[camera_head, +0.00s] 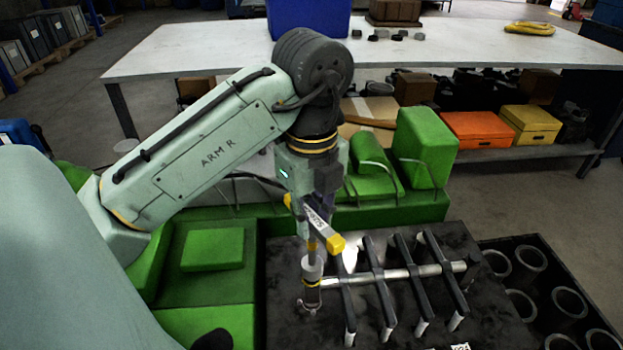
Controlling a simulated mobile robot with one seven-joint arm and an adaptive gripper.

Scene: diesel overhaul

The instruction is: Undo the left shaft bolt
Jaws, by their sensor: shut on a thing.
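The rocker shaft (400,275) is a pale horizontal rod through several dark rocker arms on the black engine top. My gripper (313,205) points down above the left end of the shaft. It is shut on a power tool (320,232) with a grey labelled body and yellow ends. The tool's grey socket (312,270) reaches down over the shaft's left end. The left shaft bolt is hidden there, so I cannot tell how far the socket sits on it.
The green engine body (225,250) lies left and behind, with raised green covers (427,145). A black crate (490,240) of round cylinders stands at the right. A white table (430,60) with a blue bin (308,15) spans the back.

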